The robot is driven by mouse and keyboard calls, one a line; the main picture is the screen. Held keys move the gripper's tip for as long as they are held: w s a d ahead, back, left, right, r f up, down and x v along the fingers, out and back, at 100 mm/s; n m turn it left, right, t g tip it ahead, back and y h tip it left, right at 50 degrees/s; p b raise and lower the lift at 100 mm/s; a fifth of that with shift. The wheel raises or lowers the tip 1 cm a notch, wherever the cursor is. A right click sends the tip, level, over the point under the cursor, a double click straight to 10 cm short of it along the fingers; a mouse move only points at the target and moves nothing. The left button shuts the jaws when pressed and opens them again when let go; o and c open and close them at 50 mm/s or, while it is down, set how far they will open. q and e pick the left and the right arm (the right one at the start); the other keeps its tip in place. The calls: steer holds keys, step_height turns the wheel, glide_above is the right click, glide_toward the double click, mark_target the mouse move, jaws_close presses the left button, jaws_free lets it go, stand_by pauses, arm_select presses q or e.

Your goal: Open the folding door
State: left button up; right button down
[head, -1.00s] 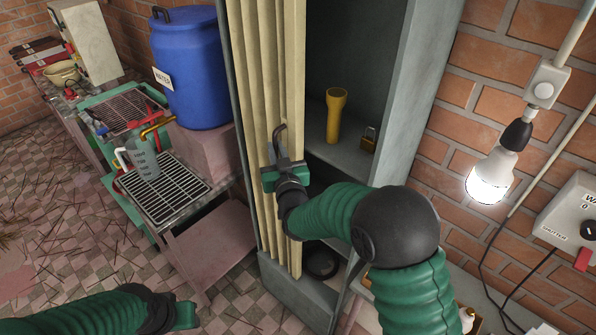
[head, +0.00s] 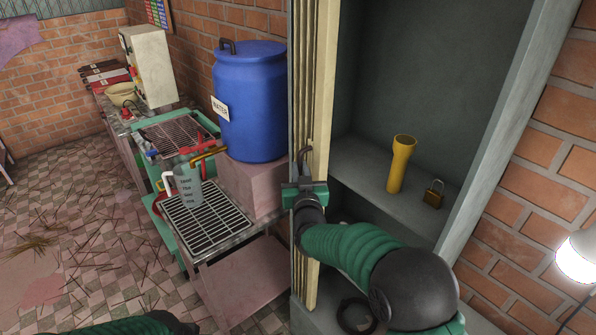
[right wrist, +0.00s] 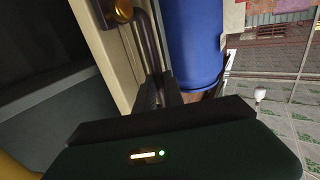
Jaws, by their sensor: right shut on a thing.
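The cream folding door (head: 325,60) is bunched in narrow upright pleats at the left side of the grey cabinet (head: 440,75), whose opening is wide and uncovered to the right of it. Its dark curved handle (head: 304,155) is on the front pleat and also shows in the right wrist view (right wrist: 150,45). My right gripper (head: 304,182) is shut on this handle, its dark fingers (right wrist: 165,90) around the bar in the right wrist view. My left gripper (head: 182,326) is only partly in view at the bottom edge; its fingers are hidden.
A blue water barrel (head: 250,105) and a rack with a measuring jug (head: 188,188) are close left of the door. A lit bulb (head: 577,257) hangs at the right.

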steer(key=c, duration=1.8)
jaws_free()
steer(key=shift+w+d, duration=0.1)
steer(key=shift+d, duration=0.25)
steer(key=shift+o, duration=0.3)
steer(key=shift+w+d+f, duration=0.1)
steer(key=shift+w+f, duration=0.05)
steer(key=shift+f, duration=0.05)
steer(key=s+b, duration=0.3)
steer(key=s, duration=1.3)
steer(key=shift+s+d+b, duration=0.35)
steer(key=shift+s+b, duration=0.05)
steer(key=s+d+f+g, duration=0.5)
steer(key=f, duration=0.4)
steer(key=s+d+f+g, duration=0.5)
steer(key=s+f, duration=0.1)
steer(key=f, duration=0.2)
steer(key=s+d+f+g, duration=0.2)
steer(key=s+d, duration=0.1)
steer(key=s, duration=0.3)
steer(key=s+d+f+g+h, duration=0.1)
steer(key=s+d+f+g, duration=0.2)
steer(key=s, duration=0.3)
steer(key=shift+s+f+m, duration=0.2)
steer(key=shift+s+m, duration=0.05)
steer(key=shift+m, duration=0.15)
